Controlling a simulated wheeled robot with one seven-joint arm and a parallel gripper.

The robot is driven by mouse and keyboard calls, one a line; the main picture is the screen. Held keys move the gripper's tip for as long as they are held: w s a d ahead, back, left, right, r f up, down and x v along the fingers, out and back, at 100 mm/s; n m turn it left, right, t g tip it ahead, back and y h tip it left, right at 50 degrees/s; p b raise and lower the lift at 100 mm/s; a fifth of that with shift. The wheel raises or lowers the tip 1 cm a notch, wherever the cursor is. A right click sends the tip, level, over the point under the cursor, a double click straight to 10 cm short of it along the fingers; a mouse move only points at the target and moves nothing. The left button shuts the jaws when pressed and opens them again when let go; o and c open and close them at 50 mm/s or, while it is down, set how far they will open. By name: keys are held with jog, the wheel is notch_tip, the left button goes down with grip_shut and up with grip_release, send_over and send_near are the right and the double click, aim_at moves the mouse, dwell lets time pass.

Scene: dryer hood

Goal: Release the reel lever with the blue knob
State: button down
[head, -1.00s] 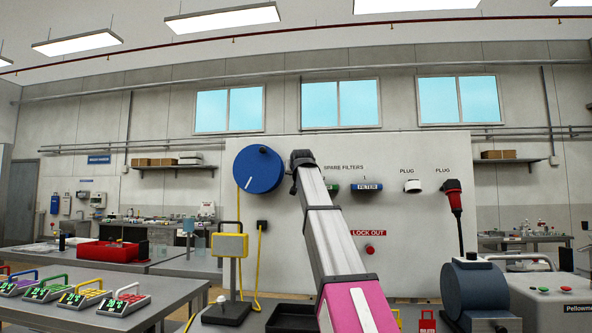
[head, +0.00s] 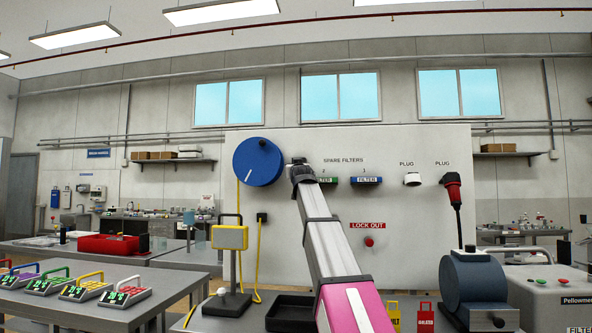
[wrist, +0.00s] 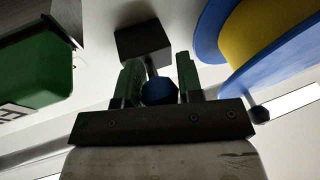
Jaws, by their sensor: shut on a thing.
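In the wrist view the blue knob (wrist: 160,92) sits between the two green fingers of my gripper (wrist: 159,78), which is shut on it. A thin stem runs from the knob up to a dark block (wrist: 142,40) on the white panel. The blue reel (wrist: 210,30), wound with yellow cord, is close by on the right. In the head view my gripper (head: 298,168) is just right of the blue reel (head: 258,162) at the panel. The knob and lever are hidden there behind my arm.
A green filter (wrist: 35,65) is close on the left in the wrist view. In the head view a blue filter (head: 366,180), a red lock-out button (head: 369,241) and plugs (head: 412,179) are on the panel (head: 400,225) to the right.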

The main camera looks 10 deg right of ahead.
jog(key=c, duration=0.8)
grip_release()
jog(key=v, duration=1)
jog(key=shift+s+f, duration=0.15)
jog(key=shift+s, duration=0.2)
